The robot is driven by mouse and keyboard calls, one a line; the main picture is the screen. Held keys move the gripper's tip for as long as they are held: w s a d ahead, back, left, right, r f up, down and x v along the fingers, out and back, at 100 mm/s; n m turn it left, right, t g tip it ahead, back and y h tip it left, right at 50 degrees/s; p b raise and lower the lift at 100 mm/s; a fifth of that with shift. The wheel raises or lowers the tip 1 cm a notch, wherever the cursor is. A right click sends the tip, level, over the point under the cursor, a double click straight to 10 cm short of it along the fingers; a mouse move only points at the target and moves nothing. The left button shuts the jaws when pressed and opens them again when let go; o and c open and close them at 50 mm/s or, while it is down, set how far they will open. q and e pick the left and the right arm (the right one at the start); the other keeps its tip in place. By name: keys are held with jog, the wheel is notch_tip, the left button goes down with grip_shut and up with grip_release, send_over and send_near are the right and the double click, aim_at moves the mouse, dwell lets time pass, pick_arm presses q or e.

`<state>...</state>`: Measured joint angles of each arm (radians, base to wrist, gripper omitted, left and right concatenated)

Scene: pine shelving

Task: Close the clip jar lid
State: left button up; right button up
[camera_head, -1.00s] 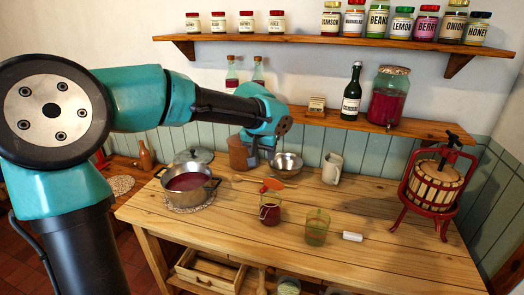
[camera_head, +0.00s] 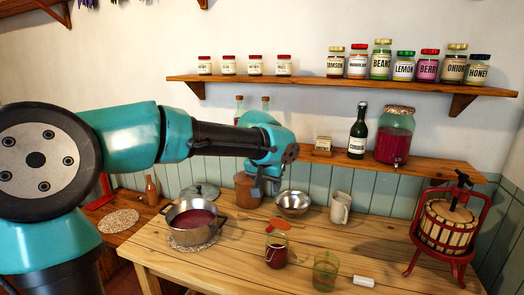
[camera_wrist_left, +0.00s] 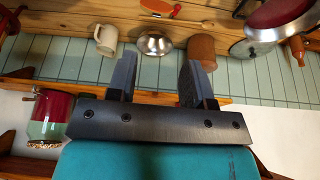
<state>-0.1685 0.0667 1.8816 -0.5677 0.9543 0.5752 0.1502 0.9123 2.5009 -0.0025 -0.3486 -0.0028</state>
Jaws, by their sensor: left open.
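The clip jar (camera_head: 276,254) is a small glass jar with dark red contents, standing upright on the wooden table. Its orange-red lid (camera_head: 278,224) stands open above and behind the rim. An orange piece that looks like this lid (camera_wrist_left: 159,8) shows at the top of the left wrist view. My left gripper (camera_head: 268,188) is in the air behind and above the jar, near the brown crock and the metal bowl. In the left wrist view its two fingers (camera_wrist_left: 158,78) are apart with nothing between them. My right gripper is not in view.
A pot of red jam (camera_head: 194,236) stands left of the jar. A green glass (camera_head: 325,270) stands right of it. A metal bowl (camera_head: 292,205), brown crock (camera_head: 247,192) and pale mug (camera_head: 340,208) are behind. A red fruit press (camera_head: 446,228) stands at right.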

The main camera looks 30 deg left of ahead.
pick_arm(q)
jog(key=v, duration=1.4)
jog(key=shift+r, duration=0.1)
jog(key=shift+c, duration=0.2)
